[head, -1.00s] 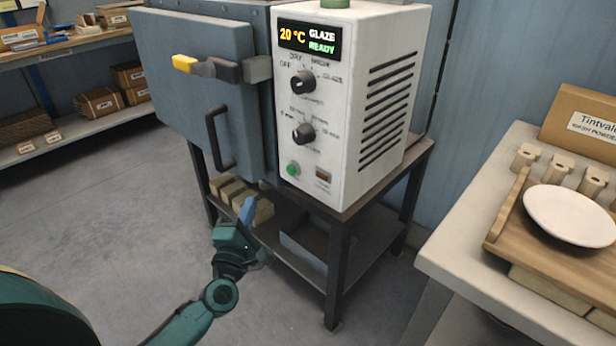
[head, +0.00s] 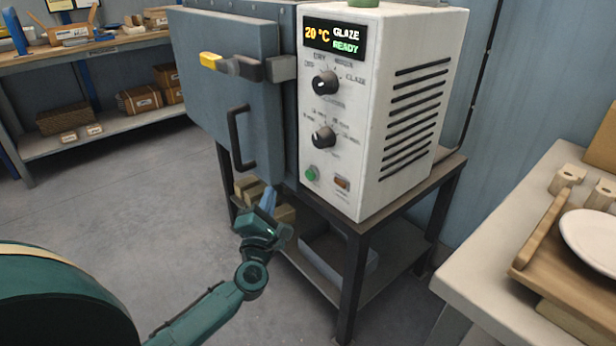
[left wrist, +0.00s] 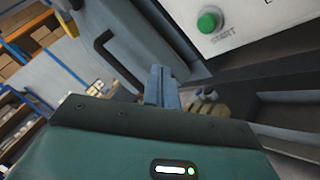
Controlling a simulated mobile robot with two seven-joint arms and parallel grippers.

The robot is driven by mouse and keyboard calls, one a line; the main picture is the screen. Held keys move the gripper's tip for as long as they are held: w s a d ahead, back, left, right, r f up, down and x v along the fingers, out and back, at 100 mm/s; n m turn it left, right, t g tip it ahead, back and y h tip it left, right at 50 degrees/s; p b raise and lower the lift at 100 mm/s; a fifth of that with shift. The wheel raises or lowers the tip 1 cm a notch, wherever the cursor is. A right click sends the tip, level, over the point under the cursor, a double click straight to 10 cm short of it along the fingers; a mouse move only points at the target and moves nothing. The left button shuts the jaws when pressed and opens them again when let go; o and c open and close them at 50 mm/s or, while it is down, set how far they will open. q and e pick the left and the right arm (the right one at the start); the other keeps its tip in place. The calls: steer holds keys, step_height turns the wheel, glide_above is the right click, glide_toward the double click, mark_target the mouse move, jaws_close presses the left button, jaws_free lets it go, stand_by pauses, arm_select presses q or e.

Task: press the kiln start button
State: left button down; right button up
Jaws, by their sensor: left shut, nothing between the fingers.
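The kiln's white control box (head: 400,110) has a display reading "20 °C GLAZE READY" and two black dials. The green start button (head: 311,174) is low on its front panel, left of a small reddish-brown switch (head: 342,184). In the left wrist view the green button (left wrist: 209,19), marked START, is at the upper right. My left gripper (head: 268,198) is shut and empty, below and left of the button and apart from it. Its closed fingers (left wrist: 160,86) point forward in the left wrist view. The kiln door (head: 228,90) is shut. My right gripper is not in view.
The kiln stands on a dark metal stand (head: 352,270) with blocks and a grey bin on its lower shelf. A pale table (head: 470,265) with a wooden tray and white plate (head: 592,240) is at right. Shelves (head: 95,130) stand at back left. The floor at left is clear.

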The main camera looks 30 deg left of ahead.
mark_target(311, 175)
arm_select(q)
steer(key=w+d+b, duration=0.2)
steer(key=w+d, duration=0.1)
steer(key=w, duration=0.4)
steer(key=shift+w, duration=0.15)
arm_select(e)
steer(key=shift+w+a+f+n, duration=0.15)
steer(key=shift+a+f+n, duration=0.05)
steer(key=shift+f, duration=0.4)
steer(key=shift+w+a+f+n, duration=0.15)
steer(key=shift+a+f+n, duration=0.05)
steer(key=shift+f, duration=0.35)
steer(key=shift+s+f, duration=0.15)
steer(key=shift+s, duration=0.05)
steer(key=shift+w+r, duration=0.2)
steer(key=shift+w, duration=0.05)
arm_select(q)
steer(key=shift+w+d, duration=0.1)
steer(key=shift+w, duration=0.05)
steer(key=shift+w+d, duration=0.1)
steer(key=shift+w, duration=0.15)
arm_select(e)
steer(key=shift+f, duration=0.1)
